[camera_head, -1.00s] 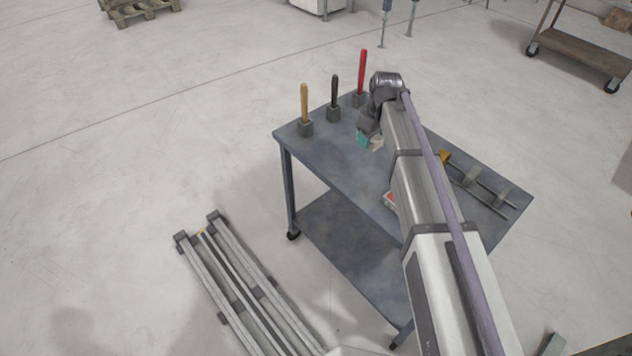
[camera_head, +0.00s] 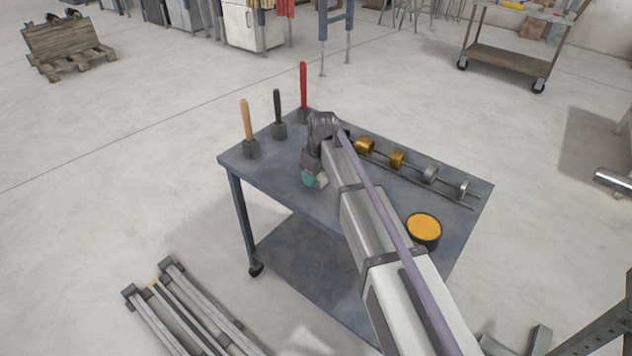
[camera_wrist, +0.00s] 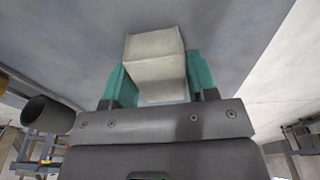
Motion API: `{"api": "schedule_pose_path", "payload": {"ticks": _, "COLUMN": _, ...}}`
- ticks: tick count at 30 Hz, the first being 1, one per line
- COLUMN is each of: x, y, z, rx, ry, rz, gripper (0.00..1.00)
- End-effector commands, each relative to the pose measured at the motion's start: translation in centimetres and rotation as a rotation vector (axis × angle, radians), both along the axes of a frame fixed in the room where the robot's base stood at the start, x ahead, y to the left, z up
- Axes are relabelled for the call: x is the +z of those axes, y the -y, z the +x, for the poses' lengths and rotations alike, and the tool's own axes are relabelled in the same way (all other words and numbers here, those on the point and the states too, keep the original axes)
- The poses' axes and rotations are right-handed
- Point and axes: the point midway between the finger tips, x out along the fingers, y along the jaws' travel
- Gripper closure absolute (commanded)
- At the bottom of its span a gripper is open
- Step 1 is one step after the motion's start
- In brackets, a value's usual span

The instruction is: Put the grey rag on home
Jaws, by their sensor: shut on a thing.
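A light grey, block-shaped folded piece, which looks like the grey rag (camera_wrist: 155,62), sits between the two teal fingers of my gripper (camera_wrist: 157,78) in the wrist view. The fingers press on it from both sides. In the head view my gripper (camera_head: 315,180) points down over the left-middle of the blue-grey table (camera_head: 275,185), with a pale bit of the rag (camera_head: 321,182) showing beside the teal. I cannot tell whether the rag touches the table top. No place marked as home can be made out.
Wooden-, black- and red-handled tools (camera_head: 246,125) stand in blocks along the table's left-back edge. A rack of gold and silver rings on rods (camera_head: 398,160) lies at the back right. An orange-topped round tub (camera_head: 424,228) stands right of my arm. The front-left table top is clear.

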Motion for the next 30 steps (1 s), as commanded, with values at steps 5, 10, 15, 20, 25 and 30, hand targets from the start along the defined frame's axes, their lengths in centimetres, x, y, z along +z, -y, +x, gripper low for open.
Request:
{"api": "schedule_pose_path", "payload": {"ticks": 5, "x": 0.0, "y": 0.0, "z": 0.0, "rx": 0.0, "ry": 0.0, "rz": 0.0, "gripper": 0.66}}
{"api": "schedule_pose_path", "payload": {"ticks": 10, "x": -0.1, "y": 0.0, "z": 0.0, "rx": 0.0, "ry": 0.0, "rz": 0.0, "gripper": 0.4}}
{"api": "schedule_pose_path", "payload": {"ticks": 15, "x": -0.1, "y": 0.0, "z": 0.0, "rx": 0.0, "ry": 0.0, "rz": 0.0, "gripper": 0.23}}
{"api": "schedule_pose_path", "payload": {"ticks": 20, "x": -0.1, "y": 0.0, "z": 0.0, "rx": 0.0, "ry": 0.0, "rz": 0.0, "gripper": 0.22}}
{"api": "schedule_pose_path", "payload": {"ticks": 25, "x": 0.6, "y": 0.0, "z": 0.0, "rx": 0.0, "ry": 0.0, "rz": 0.0, "gripper": 0.22}}
{"api": "schedule_pose_path", "payload": {"ticks": 30, "x": 3.8, "y": 0.3, "z": -0.2, "rx": 0.0, "ry": 0.0, "rz": 0.0, "gripper": 0.22}}
